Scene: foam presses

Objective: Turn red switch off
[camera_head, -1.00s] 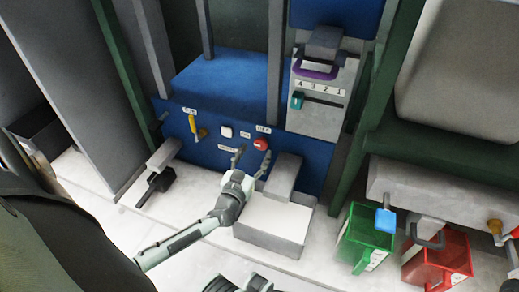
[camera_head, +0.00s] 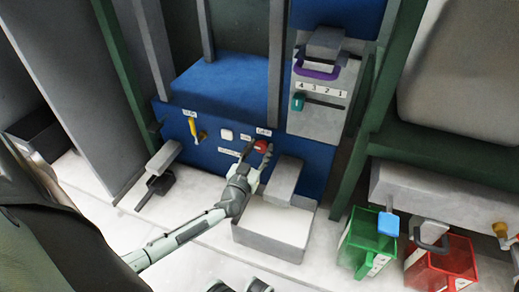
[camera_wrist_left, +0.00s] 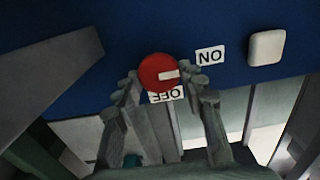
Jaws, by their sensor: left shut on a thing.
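The red switch (camera_head: 261,146) is a round knob on the blue panel of the press. In the left wrist view the red switch (camera_wrist_left: 155,70) carries a white mark pointing right, toward the upside-down ON label (camera_wrist_left: 210,56). The OFF label (camera_wrist_left: 167,95) lies just below the knob there. My left gripper (camera_head: 257,151) reaches the panel; in the wrist view its fingers (camera_wrist_left: 162,84) are on both sides of the knob, shut on it. A dark part at the bottom edge (camera_head: 240,286) may be my right gripper; its jaws cannot be made out.
A grey block-shaped box (camera_head: 272,228) stands right beside my left gripper. A white button (camera_head: 227,134) and a yellow lever (camera_head: 193,127) are left on the panel. A green bin (camera_head: 358,245) and red bin (camera_head: 440,265) stand at right.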

